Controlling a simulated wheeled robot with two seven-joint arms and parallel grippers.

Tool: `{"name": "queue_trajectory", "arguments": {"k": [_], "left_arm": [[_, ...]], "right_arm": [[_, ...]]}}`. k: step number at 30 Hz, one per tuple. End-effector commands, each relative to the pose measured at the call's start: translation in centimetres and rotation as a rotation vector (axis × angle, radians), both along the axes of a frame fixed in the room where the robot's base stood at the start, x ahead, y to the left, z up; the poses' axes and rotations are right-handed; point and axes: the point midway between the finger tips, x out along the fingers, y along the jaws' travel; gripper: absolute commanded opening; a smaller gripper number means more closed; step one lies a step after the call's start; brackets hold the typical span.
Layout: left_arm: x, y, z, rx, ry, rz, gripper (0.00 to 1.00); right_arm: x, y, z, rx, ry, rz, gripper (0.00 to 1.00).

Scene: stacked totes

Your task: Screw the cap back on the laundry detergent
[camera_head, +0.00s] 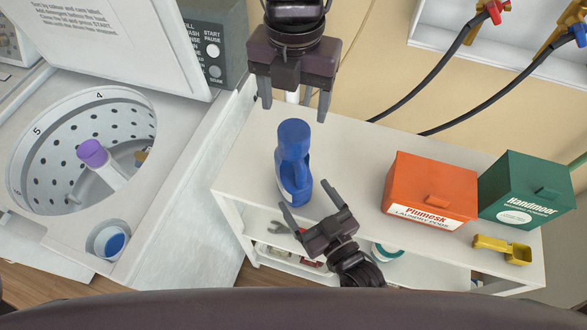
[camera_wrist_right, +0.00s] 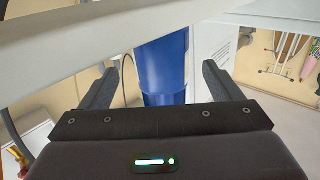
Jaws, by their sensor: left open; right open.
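The blue detergent bottle (camera_head: 297,182) stands on the white table, with a wide blue cap (camera_head: 293,135) at its top. I cannot tell whether the cap is screwed tight. My left gripper (camera_head: 295,108) points down, open and empty, just above and behind the cap, with its fingers apart to either side. My right gripper (camera_head: 308,198) is open at the bottle's near side, low by its base, with its fingers spread toward it. In the right wrist view, a blue surface of the bottle (camera_wrist_right: 163,65) shows between the open fingers of that gripper (camera_wrist_right: 160,80), partly hidden by a pale bar.
An orange box (camera_head: 430,187) and a green box (camera_head: 525,190) stand right on the white table (camera_head: 355,150), with a yellow scoop (camera_head: 502,249) in front. An open washer (camera_head: 180,200) is at left. Hoses hang behind. The table between bottle and orange box is clear.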

Motion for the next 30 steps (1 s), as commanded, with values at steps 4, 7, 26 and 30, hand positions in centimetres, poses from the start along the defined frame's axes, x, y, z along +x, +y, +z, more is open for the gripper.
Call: {"name": "queue_trajectory", "arguments": {"k": [4, 7, 26, 30], "left_arm": [[0.0, 0.0, 0.0, 0.0, 0.0, -0.001, 0.69], [0.0, 0.0, 0.0, 0.0, 0.0, -0.001, 0.69], [0.0, 0.0, 0.0, 0.0, 0.0, -0.001, 0.69], [0.0, 0.0, 0.0, 0.0, 0.0, -0.001, 0.69]], "right_arm": [[2.3, 1.3, 0.2, 0.002, -0.003, -0.001, 0.85], [3.5, 2.0, 0.1, 0.002, -0.002, 0.0, 0.85], [5.1, 3.0, 0.1, 0.0, 0.0, 0.001, 0.73], [5.1, 3.0, 0.1, 0.0, 0.0, 0.001, 0.55]]}}
